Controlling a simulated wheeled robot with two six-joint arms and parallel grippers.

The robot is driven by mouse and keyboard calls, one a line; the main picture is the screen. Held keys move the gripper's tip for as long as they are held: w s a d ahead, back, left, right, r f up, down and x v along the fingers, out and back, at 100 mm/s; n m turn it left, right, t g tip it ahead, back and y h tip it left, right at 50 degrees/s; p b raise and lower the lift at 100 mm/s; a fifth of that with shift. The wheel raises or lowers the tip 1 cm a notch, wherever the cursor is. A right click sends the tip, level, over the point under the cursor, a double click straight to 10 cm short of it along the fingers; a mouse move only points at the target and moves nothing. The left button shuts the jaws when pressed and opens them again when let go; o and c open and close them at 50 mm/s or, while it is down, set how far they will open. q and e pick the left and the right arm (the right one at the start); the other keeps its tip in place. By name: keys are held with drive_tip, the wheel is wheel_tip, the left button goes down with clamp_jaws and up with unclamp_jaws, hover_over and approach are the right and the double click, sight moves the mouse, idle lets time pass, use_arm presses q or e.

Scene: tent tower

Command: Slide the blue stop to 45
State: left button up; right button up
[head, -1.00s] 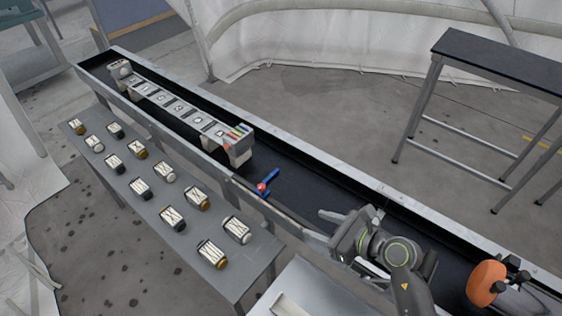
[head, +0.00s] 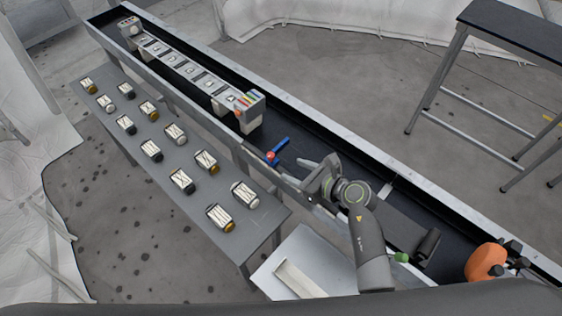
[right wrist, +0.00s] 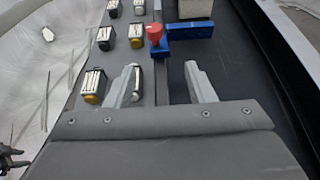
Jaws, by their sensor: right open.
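The blue stop (head: 278,151) with a red knob (head: 270,155) sits on the near rail of the long dark trough, its blue bar reaching across the channel. It also shows in the right wrist view (right wrist: 190,32), beyond my fingertips, with its red knob at its left end. My right gripper (head: 316,170) is open and empty, a little right of the stop and apart from it. In the right wrist view its fingers (right wrist: 163,82) stand either side of the rail. No scale numbers can be read.
A grey unit with coloured tabs (head: 247,103) stands over the trough (head: 300,125) left of the stop. An orange round object (head: 485,262) is at the trough's right end. A dark-topped table (head: 515,30) stands behind.

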sight(277, 163)
drive_tip(key=x, duration=0.6)
drive_tip(key=shift+w+a, duration=0.15)
drive_tip(key=shift+a, duration=0.05)
drive_tip(key=shift+c, duration=0.4)
clamp_jaws()
